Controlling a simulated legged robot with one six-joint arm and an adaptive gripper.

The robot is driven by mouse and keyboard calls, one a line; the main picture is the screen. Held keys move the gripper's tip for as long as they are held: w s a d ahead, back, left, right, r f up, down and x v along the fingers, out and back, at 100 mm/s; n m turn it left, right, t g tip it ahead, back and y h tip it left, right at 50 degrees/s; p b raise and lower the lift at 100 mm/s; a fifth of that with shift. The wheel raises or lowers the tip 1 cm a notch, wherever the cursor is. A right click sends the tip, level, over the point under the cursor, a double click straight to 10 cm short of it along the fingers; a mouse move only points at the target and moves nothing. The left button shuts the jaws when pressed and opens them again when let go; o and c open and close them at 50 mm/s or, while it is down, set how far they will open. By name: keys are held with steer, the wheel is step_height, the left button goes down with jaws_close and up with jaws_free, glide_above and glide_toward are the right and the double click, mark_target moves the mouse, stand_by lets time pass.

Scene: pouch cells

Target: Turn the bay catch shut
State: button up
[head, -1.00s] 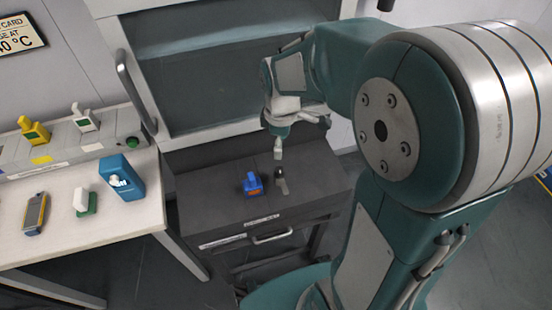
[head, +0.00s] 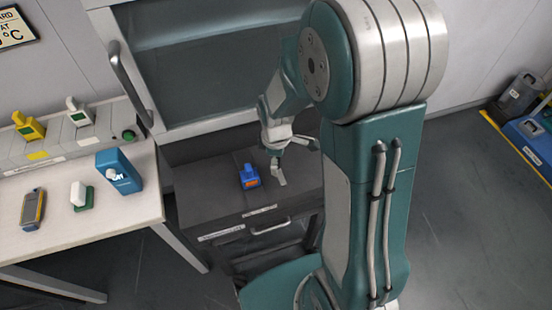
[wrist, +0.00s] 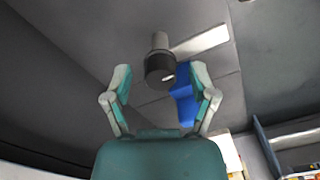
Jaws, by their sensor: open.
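My gripper (head: 296,162) is open over the right part of the dark bench top in front of the cabinet. In the wrist view its two fingers (wrist: 162,76) are spread apart. A dark round knob with a grey stem (wrist: 160,60), which looks like the bay catch, appears between and just beyond the fingertips. I see no contact with it. In the head view my gripper hides the catch.
The cabinet's grey handle (head: 128,85) stands out behind.

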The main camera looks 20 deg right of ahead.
jaws_close()
steer(key=shift+m, duration=0.3)
steer(key=m, duration=0.3)
steer(key=shift+m, duration=0.3)
steer(key=m, duration=0.9)
steer(key=shift+s+m, duration=0.1)
steer(key=shift+m, duration=2.2)
